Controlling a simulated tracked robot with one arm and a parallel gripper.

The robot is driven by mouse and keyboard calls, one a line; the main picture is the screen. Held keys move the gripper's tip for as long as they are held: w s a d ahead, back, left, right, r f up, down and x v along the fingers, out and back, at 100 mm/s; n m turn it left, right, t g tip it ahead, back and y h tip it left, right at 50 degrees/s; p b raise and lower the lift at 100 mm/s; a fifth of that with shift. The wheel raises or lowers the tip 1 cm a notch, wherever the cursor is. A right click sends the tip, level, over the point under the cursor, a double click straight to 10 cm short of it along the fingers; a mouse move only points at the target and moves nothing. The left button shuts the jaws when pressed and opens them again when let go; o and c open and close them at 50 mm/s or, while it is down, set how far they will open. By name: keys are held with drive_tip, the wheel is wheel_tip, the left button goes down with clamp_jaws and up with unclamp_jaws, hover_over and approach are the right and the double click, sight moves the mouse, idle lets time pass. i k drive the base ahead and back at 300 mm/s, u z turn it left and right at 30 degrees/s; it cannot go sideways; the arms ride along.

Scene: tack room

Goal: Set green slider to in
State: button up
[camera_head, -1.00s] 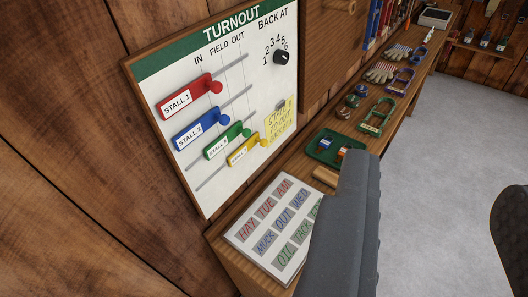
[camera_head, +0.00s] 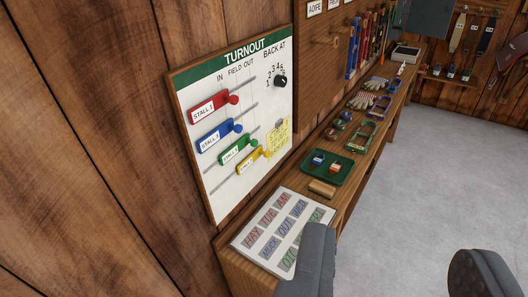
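The green slider (camera_head: 236,151) is the third of the sliders on the white turnout board (camera_head: 206,92) on the wooden wall. Its round knob is at its right end on a slanting rail. The knob seems to lie near the FIELD line, right of the IN line, but the small view makes this uncertain. My gripper (camera_head: 393,272) shows as two dark grey fingers at the bottom, spread wide apart. It is open and empty, well to the right of the board and apart from the slider.
Red (camera_head: 213,107), blue (camera_head: 217,135) and yellow (camera_head: 253,160) sliders flank the green one. A black dial (camera_head: 281,81) and a yellow note (camera_head: 279,137) are on the right. Below is a bench with a word board (camera_head: 247,238) and a green tray (camera_head: 318,177). Grey floor is clear at right.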

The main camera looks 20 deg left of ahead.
sight(229, 154)
drive_tip(key=u, duration=0.1)
drive_tip(key=i, duration=0.95)
drive_tip(key=z, duration=0.1)
